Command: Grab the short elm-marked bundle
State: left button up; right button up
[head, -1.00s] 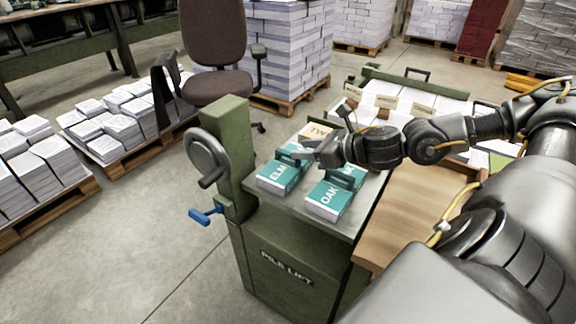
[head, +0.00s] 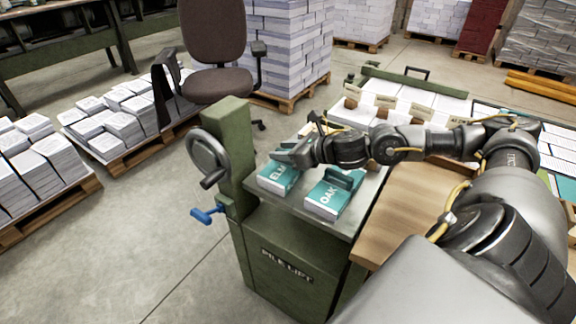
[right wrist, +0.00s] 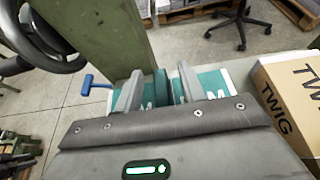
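The teal-topped elm bundle (head: 273,179) lies on the metal top of the pile lift, partly hidden under my right gripper (head: 284,156). In the right wrist view my right gripper (right wrist: 160,92) is open. Its two fingers stand on either side of the elm bundle's raised teal grip (right wrist: 161,84), with small gaps seeming to show. The bundle's label is mostly covered by the fingers. The teal oak bundle (head: 328,197) lies beside it to the right, with a raised grip on top. My left gripper is not in view.
A brown box marked TWIG (right wrist: 290,98) stands close to the right of the gripper in the wrist view. The green post with a hand wheel (head: 208,158) rises at the lift's left. A wooden tabletop (head: 412,205) adjoins on the right.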

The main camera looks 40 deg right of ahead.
jog(key=shift+c, duration=0.3)
grip_shut()
jog(key=shift+r, duration=0.1)
